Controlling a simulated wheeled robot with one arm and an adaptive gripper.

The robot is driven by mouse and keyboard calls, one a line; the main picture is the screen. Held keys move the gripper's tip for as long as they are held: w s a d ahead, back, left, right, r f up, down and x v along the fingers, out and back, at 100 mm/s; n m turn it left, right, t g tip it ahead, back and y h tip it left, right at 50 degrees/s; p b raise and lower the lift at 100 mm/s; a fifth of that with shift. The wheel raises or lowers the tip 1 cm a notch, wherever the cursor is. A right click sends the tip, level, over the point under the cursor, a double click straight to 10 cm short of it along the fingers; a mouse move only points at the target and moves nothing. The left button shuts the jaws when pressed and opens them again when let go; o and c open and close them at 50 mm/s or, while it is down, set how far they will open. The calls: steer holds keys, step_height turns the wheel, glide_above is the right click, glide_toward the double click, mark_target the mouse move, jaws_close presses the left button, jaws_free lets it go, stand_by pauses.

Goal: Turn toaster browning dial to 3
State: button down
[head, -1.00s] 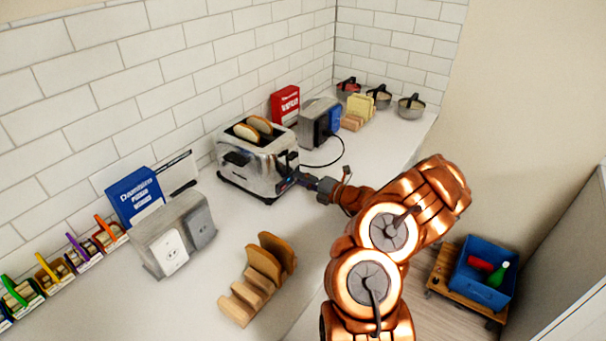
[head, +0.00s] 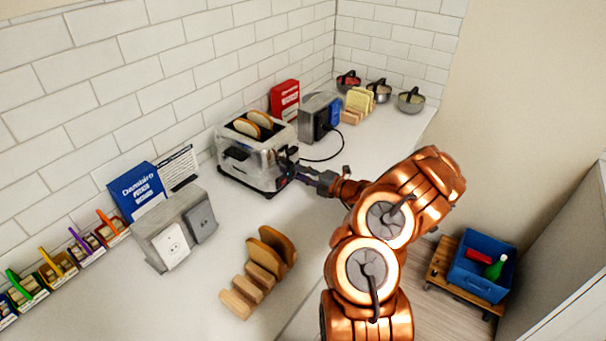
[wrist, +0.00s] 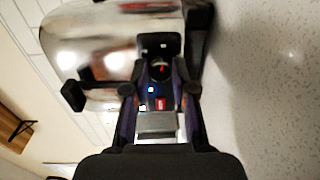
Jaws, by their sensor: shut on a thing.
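The silver toaster (head: 243,160) stands on the counter with two bread slices (head: 253,125) in its top slots. Its control end faces my arm. In the wrist view the toaster's shiny body (wrist: 115,45) fills the upper left. The dark browning dial (wrist: 160,68), with a red mark, lies between my fingertips. My gripper (head: 294,169) reaches the control end from the right. In the wrist view my gripper (wrist: 159,84) has its fingers on both sides of the dial and is shut on it. The dial's number scale cannot be read. A small blue light and a red spot show below the dial.
A wooden rack with bread slices (head: 270,255) stands on the counter in front. A grey outlet box (head: 178,235) and a blue box (head: 136,193) are at left. A black cord (head: 325,158) runs behind my gripper. Bare counter (head: 235,212) lies before the toaster.

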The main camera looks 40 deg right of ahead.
steer(key=c, duration=0.9)
jaws_free()
steer(key=shift+c, duration=0.2)
steer(key=shift+v, duration=6)
